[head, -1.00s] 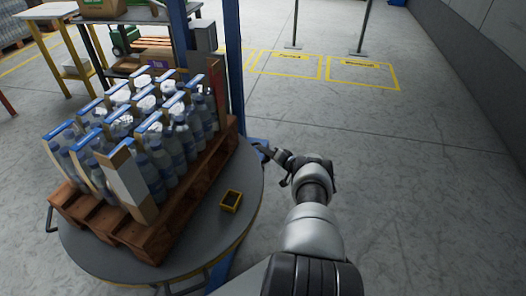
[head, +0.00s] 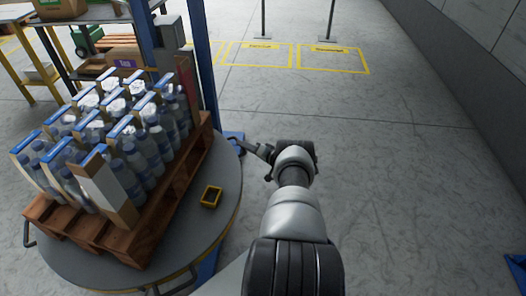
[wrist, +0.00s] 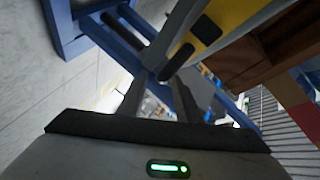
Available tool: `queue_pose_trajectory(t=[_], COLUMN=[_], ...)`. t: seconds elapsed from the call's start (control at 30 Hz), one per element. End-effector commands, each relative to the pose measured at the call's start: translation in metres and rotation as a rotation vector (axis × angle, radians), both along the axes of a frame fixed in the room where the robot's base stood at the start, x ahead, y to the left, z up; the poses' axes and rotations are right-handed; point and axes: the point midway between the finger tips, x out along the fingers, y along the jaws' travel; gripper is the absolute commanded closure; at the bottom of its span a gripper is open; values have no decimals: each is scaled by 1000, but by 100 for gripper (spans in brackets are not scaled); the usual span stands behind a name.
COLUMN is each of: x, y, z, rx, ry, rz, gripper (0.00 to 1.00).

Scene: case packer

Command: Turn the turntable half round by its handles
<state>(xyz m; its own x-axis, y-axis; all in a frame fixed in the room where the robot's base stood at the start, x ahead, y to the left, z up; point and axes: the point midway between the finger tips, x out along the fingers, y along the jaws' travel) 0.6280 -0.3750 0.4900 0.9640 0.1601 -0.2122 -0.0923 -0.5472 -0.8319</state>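The turntable (head: 222,205) is a round grey disc with a yellow edge, at the left in the head view. Black bar handles stick out at its rim: a left handle (head: 28,236) and a front handle (head: 176,284). My gripper (head: 256,150) is low at the turntable's right edge. In the wrist view its two fingers (wrist: 158,78) stand apart with a gap between them. A dark handle bar (wrist: 180,58) by the yellow edge lies at the fingertips. Whether the fingers touch it I cannot tell.
A wooden pallet (head: 150,238) with packs of water bottles (head: 140,165) stands on the turntable. A small yellow box (head: 211,197) lies on the disc. A blue post (head: 202,60) rises behind.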

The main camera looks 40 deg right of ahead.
Motion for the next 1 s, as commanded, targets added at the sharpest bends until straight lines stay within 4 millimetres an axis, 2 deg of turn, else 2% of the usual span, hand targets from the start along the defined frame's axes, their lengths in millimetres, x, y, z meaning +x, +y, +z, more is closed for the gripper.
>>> queue_pose_trajectory(t=[0.03, 0.3, 0.5, 0.7, 1.0], x=[-13, -78, -115, -132, -134], y=[-4, -14, -20, -22, -23], z=[8, 21, 27, 30, 30], rx=[2, 1, 0, -1, -1], ry=[2, 2, 1, -1, 0], rz=[-3, -4, -2, -1, 0], gripper=[69, 69, 69, 69, 69])
